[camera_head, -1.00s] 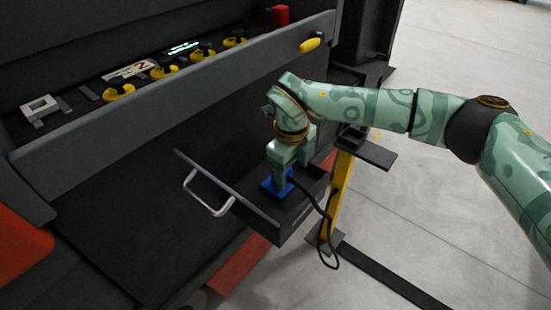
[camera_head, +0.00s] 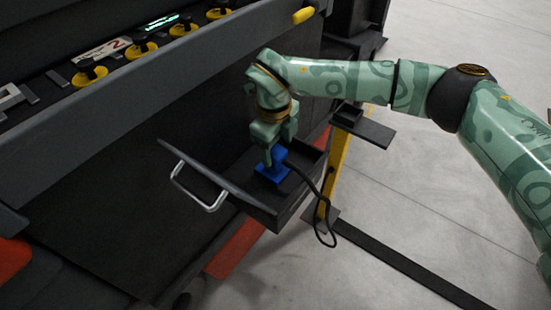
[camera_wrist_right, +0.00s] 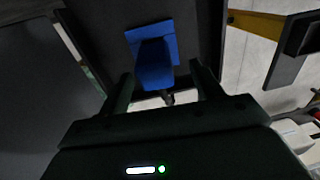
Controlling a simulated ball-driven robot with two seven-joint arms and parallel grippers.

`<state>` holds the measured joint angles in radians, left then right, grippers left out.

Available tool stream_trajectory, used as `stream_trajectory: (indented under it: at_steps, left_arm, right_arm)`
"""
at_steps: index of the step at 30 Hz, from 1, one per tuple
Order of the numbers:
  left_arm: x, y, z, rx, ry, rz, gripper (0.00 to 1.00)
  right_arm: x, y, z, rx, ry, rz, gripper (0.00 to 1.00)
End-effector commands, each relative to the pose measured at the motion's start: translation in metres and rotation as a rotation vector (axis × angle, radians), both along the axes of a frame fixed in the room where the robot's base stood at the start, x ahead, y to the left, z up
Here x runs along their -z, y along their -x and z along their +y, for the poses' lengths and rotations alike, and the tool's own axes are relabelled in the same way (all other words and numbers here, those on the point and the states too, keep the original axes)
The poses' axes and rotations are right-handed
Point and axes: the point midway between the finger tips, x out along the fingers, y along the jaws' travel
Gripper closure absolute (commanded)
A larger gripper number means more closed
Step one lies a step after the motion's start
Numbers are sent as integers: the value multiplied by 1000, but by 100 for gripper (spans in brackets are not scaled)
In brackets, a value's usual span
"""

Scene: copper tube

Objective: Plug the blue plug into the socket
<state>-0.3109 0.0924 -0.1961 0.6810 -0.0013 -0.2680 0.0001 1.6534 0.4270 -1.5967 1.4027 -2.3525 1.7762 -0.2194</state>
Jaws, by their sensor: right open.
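The blue plug (camera_head: 279,154) stands at a flat blue square piece (camera_head: 271,175) inside an open black drawer. A black cable (camera_head: 318,200) runs from it over the drawer's edge and hangs in a loop. In the right wrist view, the blue plug (camera_wrist_right: 154,66) shows between and beyond the finger tips, with the flat blue square piece (camera_wrist_right: 150,38) behind it. I cannot tell whether this square piece is the socket or whether the plug is seated in it. My right gripper (camera_head: 272,152) is open close to the plug; contact is unclear. My left gripper is out of view.
The drawer (camera_head: 247,206) has a raised front panel with a metal handle (camera_head: 203,203). A yellow post (camera_head: 333,180) and small black shelf (camera_head: 368,133) stand right of the drawer. Open floor lies farther right.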

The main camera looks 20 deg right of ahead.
Motion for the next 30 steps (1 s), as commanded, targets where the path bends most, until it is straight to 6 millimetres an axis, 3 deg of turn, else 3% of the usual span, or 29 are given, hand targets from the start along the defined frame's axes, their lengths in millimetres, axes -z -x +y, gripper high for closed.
stream_trajectory:
  at_steps: [7,10,13,18,30]
  left_arm:
    - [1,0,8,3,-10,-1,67]
    - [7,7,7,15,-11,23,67]
    - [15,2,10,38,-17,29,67]
    - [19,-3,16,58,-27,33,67]
    - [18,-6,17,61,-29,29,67]
  right_arm:
    - [2,0,0,0,-1,-2,35]
    - [18,0,2,0,-2,4,35]
    - [37,0,4,-2,-2,6,35]
    - [51,-1,2,0,-1,1,35]
    - [50,-1,2,0,-1,-3,37]
